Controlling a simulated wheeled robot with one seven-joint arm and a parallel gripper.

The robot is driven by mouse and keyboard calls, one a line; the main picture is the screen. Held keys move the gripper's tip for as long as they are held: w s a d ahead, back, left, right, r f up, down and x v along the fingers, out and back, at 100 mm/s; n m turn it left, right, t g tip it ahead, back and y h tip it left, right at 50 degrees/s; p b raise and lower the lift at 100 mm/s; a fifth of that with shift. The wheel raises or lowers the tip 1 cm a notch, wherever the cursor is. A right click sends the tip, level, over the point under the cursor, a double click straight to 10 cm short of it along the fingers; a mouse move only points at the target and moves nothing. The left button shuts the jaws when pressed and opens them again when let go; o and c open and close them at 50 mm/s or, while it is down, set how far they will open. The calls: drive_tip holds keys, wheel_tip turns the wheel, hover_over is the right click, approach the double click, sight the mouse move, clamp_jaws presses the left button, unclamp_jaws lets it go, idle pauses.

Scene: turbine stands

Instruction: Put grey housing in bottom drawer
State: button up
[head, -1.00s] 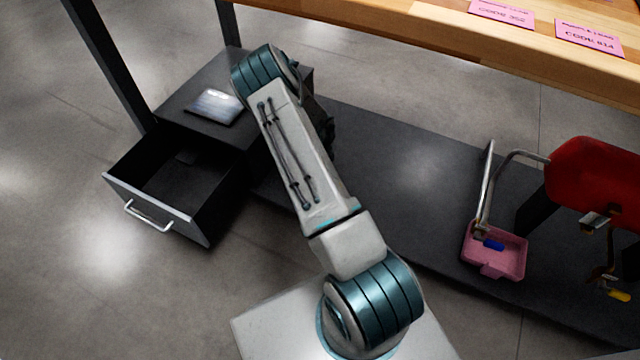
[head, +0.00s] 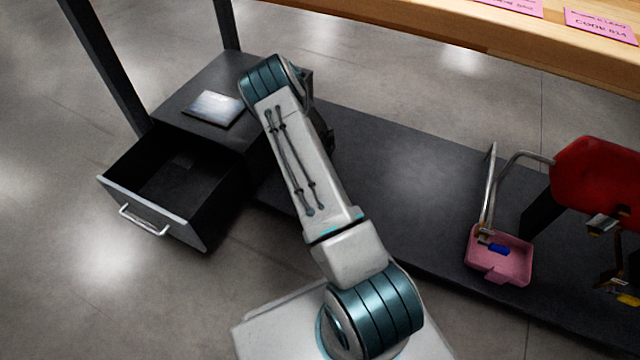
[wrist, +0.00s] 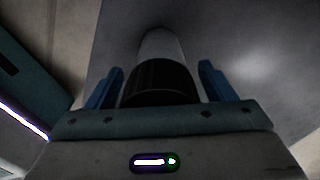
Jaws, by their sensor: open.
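In the wrist view, my gripper (wrist: 160,72) is open, with one blue finger on each side of an upright-looking cylinder. The cylinder has a grey upper part (wrist: 163,45) and a wider black part (wrist: 160,82); it may be the grey housing. Whether the fingers touch it cannot be told. In the head view my arm hides the gripper and this cylinder. An open drawer (head: 150,207) with a silver handle sticks out of a dark cabinet (head: 222,85) at the left. The visible part of its inside looks empty.
A flat grey plate (head: 212,109) lies on the cabinet. A dark lower shelf (head: 400,175) runs to the right. A pink tray (head: 510,262) with a blue piece and a red machine (head: 598,180) are at the right. A wooden tabletop (head: 420,22) overhangs the back.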

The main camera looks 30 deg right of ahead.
drive_tip(key=shift+c, duration=0.3)
drive_tip(key=c, duration=1.4)
drive_tip(key=shift+o, duration=0.2)
drive_tip(key=shift+r, duration=0.1)
drive_tip(key=shift+r+p, duration=0.55)
drive_tip(key=shift+r, duration=0.05)
drive_tip(key=shift+r+p, duration=0.6)
drive_tip(key=shift+r, duration=0.3)
